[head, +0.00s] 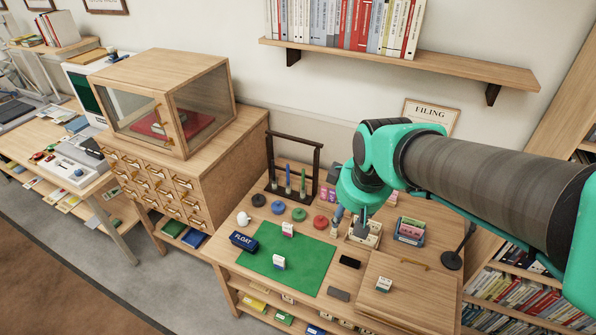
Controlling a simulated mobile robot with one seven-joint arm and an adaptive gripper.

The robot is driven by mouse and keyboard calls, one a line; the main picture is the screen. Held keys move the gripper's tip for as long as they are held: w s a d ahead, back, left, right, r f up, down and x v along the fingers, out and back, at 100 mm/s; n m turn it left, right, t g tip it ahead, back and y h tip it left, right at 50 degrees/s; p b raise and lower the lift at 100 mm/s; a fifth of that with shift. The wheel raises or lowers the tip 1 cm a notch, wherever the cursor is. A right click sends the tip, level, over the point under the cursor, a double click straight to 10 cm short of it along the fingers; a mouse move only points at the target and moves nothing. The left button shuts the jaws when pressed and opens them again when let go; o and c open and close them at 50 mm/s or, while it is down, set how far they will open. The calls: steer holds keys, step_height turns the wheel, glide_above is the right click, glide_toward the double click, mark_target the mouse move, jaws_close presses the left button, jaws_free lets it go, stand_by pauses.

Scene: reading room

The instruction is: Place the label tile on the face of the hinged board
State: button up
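A wooden board (408,287) with a brass handle lies flat at the right front of the desk; it looks like the hinged board, though no hinge is clear. A small white block or tile (383,285) with a dark marking sits on its left part. Two similar small pieces are on the green mat, one near its middle (279,262) and one at its back (288,230). I cannot tell which is the label tile. My gripper (361,230) points down at a small pale wooden holder (366,241), behind the board. Its fingertips are too small and partly hidden to read.
The green mat (310,262) has a dark blue FLOAT case (243,242) at its left edge. Coloured discs (279,207), a dark stand (293,165), a card box (410,230) and a black lamp base (452,260) surround the work area. A glass-fronted cabinet (165,100) stands left.

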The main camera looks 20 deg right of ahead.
steer(key=s+a+r+m+t, duration=0.1)
steer(key=s+a+r+m, duration=0.1)
steer(key=s+a+r, duration=0.6)
steer(key=shift+s+m+t+y, duration=0.25)
steer(key=shift+m+t+y, duration=0.15)
step_height(320, 180, down, 7)
steer(key=b, duration=0.7)
steer(key=shift+f+b, duration=0.2)
steer(key=shift+b, duration=0.1)
